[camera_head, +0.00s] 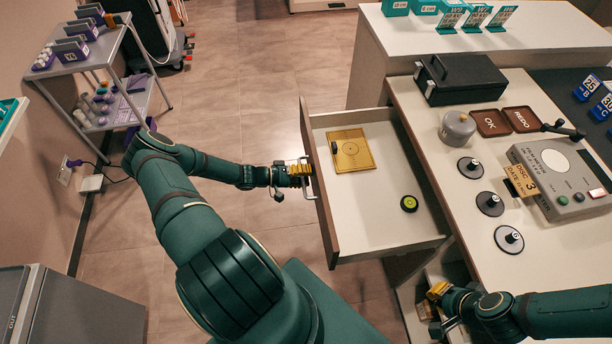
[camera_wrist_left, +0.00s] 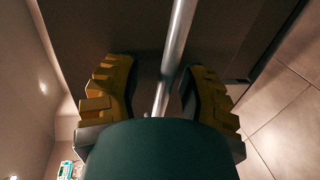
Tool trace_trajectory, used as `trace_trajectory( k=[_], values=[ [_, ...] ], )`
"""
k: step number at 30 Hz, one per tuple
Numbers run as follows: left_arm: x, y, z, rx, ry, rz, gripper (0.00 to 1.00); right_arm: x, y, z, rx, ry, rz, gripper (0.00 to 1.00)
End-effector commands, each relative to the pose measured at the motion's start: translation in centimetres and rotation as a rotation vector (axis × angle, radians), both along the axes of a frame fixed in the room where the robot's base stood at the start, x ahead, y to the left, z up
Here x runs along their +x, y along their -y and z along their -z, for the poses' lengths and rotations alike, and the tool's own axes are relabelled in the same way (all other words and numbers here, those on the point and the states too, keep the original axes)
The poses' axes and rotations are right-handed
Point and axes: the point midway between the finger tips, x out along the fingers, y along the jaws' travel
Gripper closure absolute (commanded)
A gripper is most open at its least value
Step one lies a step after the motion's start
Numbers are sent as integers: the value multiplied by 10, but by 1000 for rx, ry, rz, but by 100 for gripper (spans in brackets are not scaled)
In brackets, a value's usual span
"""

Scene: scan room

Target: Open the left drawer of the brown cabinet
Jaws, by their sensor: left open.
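The left drawer (camera_head: 378,199) of the brown cabinet stands pulled well out in the head view, its brown front panel (camera_head: 318,185) facing left. A metal bar handle (camera_head: 309,190) is on that front. My left gripper (camera_head: 304,172) is at the handle. In the left wrist view the handle bar (camera_wrist_left: 172,60) runs between the two yellow-padded fingers of my left gripper (camera_wrist_left: 158,95), which are apart with gaps beside the bar. My right gripper (camera_head: 436,308) is low at the bottom right, near the cabinet's lower part; its finger opening is unclear.
The countertop (camera_head: 440,215) carries a black box (camera_head: 460,78), weights and a grey device (camera_head: 565,177). A grey cart (camera_head: 90,55) stands far left.

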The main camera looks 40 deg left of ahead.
Motion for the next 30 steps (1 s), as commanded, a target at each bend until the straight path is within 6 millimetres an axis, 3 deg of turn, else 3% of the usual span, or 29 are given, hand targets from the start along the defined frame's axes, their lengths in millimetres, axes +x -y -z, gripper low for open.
trace_trajectory(
  k=[8, 21, 30],
  values=[
    [-13, -12, -3, 3, -1, -3, 59, 0, 0, 0, 0, 0, 0, 100],
    [-77, -61, -20, 3, -2, -2, 59, 0, 0, 0, 0, 0, 0, 100],
    [-93, -72, -24, 0, 0, 0, 59, 0, 0, 0, 0, 0, 0, 100]
  ],
)
